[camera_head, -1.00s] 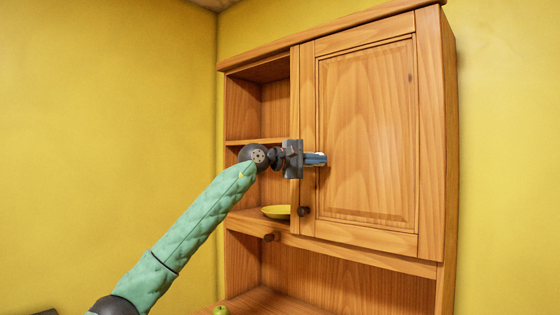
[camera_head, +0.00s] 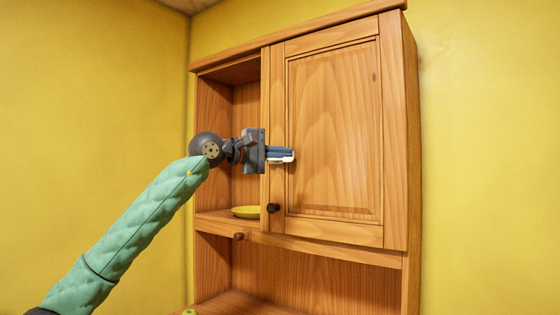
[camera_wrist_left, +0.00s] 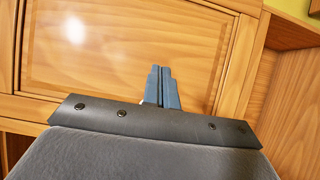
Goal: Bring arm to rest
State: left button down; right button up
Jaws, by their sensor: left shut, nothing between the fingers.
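My left arm, in a green quilted sleeve, comes in from the lower left in the head view. Its left gripper (camera_head: 288,155) is in front of the wooden cupboard, beside the left part of the closed-looking right door (camera_head: 335,130). The blue fingers lie together and hold nothing. In the left wrist view the shut fingers (camera_wrist_left: 162,88) stand in front of the door panel. Whether they touch the door I cannot tell. My right gripper does not show.
The wooden cupboard (camera_head: 395,150) has an open left side with a yellow plate (camera_head: 246,212) on its shelf. Dark knobs (camera_head: 273,208) are below the gripper. A green fruit (camera_head: 190,312) shows at the bottom edge. The yellow wall (camera_head: 90,100) at left is bare.

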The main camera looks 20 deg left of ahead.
pick_arm(q)
jog(key=shift+s+d, duration=0.35)
jog(key=shift+s, duration=0.35)
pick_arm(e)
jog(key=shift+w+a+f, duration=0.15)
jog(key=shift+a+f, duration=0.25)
